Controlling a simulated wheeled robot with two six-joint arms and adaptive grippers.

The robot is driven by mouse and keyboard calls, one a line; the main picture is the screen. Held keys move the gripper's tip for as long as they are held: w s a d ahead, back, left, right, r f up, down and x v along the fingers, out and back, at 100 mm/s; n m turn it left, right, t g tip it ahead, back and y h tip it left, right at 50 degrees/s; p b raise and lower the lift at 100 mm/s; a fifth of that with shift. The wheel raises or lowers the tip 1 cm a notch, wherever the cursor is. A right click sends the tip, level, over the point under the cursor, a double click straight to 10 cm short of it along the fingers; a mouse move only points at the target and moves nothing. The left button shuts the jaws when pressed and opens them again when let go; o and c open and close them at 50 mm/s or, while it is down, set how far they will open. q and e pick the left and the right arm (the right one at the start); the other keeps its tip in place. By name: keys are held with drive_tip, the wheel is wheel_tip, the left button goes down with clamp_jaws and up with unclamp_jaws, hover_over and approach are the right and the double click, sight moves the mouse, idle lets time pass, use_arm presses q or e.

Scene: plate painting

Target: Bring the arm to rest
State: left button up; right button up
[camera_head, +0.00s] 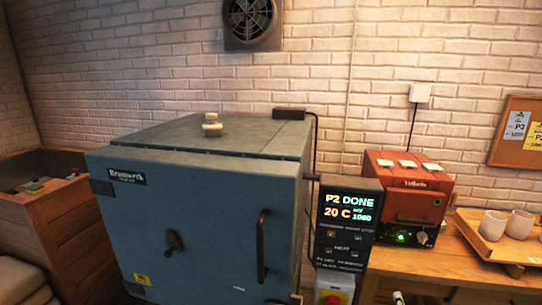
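Neither of my arms nor grippers shows in the head view. A large blue-grey kiln (205,215) marked "Brumwerk" stands in the middle with its front door shut. A dark control panel (346,222) at its right side reads "P2 DONE", "20 C" and "set 1060".
A small red oven (408,190) stands on a wooden table (455,262) at the right. A wooden tray (490,248) there holds pale cups (520,224). A wooden cabinet (70,225) stands at the left. A red and yellow switch box (333,291) is below the panel.

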drive_tip(key=s+a+f+n+g+y, duration=0.1)
drive_tip(key=s+f+n+g, duration=0.3)
drive_tip(key=f, duration=0.6)
drive_tip(key=s+a+f+n+g+y, duration=0.1)
drive_tip(key=s+a+f, duration=0.1)
drive_tip(key=s+f, duration=0.55)
drive_tip(key=s+a+f+n+g, duration=0.1)
drive_tip(key=s+f+n+g, duration=0.2)
drive_tip(key=f, duration=0.9)
use_arm(q)
drive_tip(key=shift+w+d, duration=0.1)
drive_tip(key=shift+w, duration=0.1)
use_arm(e)
drive_tip(key=s+a+f+n+g, duration=0.2)
drive_tip(key=s+f, duration=0.2)
drive_tip(key=s, duration=0.6)
drive_tip(key=s+a+f+n+g, duration=0.1)
drive_tip(key=s+f, duration=0.4)
drive_tip(key=s, duration=0.5)
drive_tip(key=s+a+f+n+g+y, duration=0.1)
drive_tip(key=s+a+f+g, duration=0.3)
drive_tip(key=s, duration=0.6)
drive_tip(key=shift+f+n+g, duration=0.4)
drive_tip(key=shift+f+n, duration=0.35)
drive_tip(key=shift+n, duration=0.05)
drive_tip(key=shift+o, duration=0.4)
drive_tip(key=shift+a, duration=0.1)
